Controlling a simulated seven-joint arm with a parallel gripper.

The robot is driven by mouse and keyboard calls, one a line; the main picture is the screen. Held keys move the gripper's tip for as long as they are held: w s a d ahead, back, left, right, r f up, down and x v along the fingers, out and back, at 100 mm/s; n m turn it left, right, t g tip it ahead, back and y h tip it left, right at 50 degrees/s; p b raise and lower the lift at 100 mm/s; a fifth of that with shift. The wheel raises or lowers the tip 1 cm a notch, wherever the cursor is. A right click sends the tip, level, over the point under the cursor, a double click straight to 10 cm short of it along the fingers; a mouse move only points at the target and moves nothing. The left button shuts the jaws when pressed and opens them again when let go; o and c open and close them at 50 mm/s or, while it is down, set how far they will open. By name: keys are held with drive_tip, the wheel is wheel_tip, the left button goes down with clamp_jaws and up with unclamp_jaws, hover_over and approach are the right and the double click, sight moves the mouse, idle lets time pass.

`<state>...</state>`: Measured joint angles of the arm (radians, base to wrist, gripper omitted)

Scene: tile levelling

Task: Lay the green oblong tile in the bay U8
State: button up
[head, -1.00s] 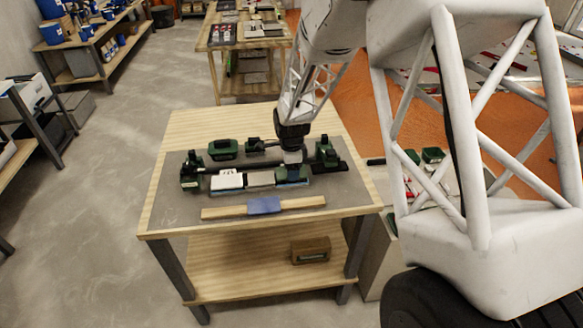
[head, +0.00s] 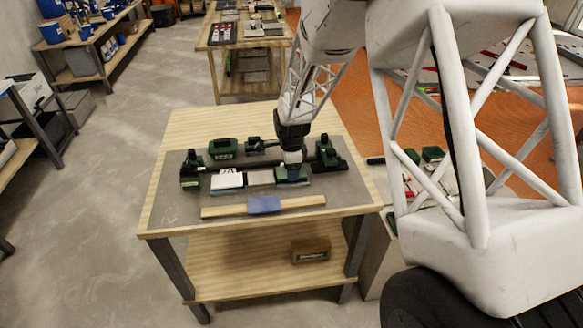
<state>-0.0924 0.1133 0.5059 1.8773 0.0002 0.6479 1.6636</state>
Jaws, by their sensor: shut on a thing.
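My gripper (head: 292,163) points down over the right end of a row of tiles on the near table. It is shut on a green oblong tile (head: 288,179), which lies at or just above the row. Its fingertips are too small to see clearly. To its left are a grey tile (head: 260,178) and a white tile (head: 227,181) with a bluish edge. I cannot read any bay label, so I cannot tell which bay is U8. Whether the green tile touches the surface is unclear.
Green devices (head: 222,148) stand behind the row, with more at its left end (head: 191,168) and right end (head: 327,152). A wooden strip with a blue wrap (head: 264,205) lies in front. The table's front left corner (head: 165,228) is clear.

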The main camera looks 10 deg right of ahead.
drive_tip(key=shift+f, duration=0.4)
idle(0.8)
drive_tip(key=o, duration=0.9)
drive_tip(key=shift+o, duration=0.2)
drive_tip(key=shift+r, duration=0.1)
drive_tip(key=shift+r, duration=3.9)
